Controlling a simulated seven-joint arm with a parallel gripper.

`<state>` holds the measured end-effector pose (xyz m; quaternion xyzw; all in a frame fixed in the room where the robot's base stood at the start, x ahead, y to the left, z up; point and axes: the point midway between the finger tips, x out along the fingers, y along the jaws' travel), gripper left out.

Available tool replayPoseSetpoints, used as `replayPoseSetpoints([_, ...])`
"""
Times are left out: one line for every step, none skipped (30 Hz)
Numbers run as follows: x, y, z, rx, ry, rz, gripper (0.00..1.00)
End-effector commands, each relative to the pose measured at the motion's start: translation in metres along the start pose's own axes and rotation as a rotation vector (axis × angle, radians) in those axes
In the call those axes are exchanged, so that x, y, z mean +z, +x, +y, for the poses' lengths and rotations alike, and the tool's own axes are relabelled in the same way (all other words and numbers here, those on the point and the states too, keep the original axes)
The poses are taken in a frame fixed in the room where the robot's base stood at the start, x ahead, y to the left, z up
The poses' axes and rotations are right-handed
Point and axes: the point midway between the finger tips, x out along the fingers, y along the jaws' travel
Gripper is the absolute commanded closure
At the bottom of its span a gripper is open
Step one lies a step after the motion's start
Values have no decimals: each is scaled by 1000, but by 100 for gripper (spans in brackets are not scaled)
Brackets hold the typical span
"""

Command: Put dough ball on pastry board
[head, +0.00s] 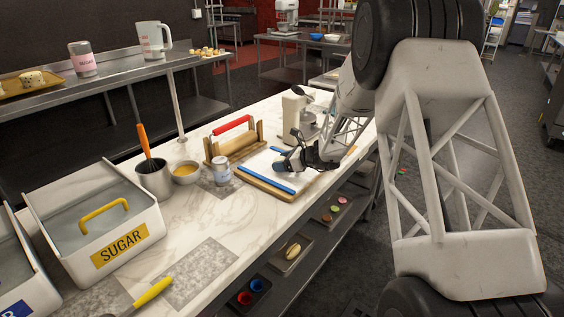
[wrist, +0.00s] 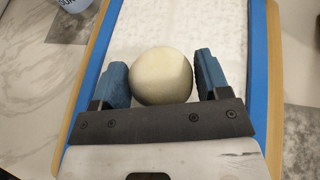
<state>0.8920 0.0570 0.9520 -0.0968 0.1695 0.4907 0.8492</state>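The pale round dough ball (wrist: 161,76) sits between the two blue finger pads of my gripper (wrist: 163,80) in the wrist view. The pastry board (head: 262,187) has a white surface, blue strips and a wooden edge. It lies on the marble counter, and the board (wrist: 255,60) fills much of the wrist view behind the ball. In the head view my gripper (head: 284,163) is low over the board. I cannot tell whether the ball touches the board.
A wooden rack with a red rolling pin (head: 233,124) stands behind the board. A jar (head: 221,171), a yellow-filled bowl (head: 186,172), a metal pot with a whisk (head: 154,179) and the sugar bin (head: 96,215) are to the left.

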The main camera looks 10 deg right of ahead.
Motion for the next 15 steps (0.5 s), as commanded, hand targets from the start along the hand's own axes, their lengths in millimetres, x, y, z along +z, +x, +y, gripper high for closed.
replayPoseSetpoints([1,0,0,0,-1,0,23])
replayPoseSetpoints([0,0,0,0,-1,0,18])
replayPoseSetpoints([1,0,0,0,-1,0,12])
replayPoseSetpoints([1,0,0,0,-1,0,11])
replayPoseSetpoints([1,0,0,0,-1,0,11])
replayPoseSetpoints([1,0,0,0,-1,0,11])
replayPoseSetpoints([0,0,0,0,-1,0,11])
replayPoseSetpoints([0,0,0,0,-1,0,11])
replayPoseSetpoints([1,0,0,0,-1,0,11])
replayPoseSetpoints([1,0,0,0,-1,0,11])
replayPoseSetpoints([1,0,0,0,-1,0,11])
replayPoseSetpoints([1,0,0,0,-1,0,11])
replayPoseSetpoints([1,0,0,0,-1,0,11])
replayPoseSetpoints([2,-1,0,0,-1,0,11])
replayPoseSetpoints([3,-1,0,0,-1,0,11])
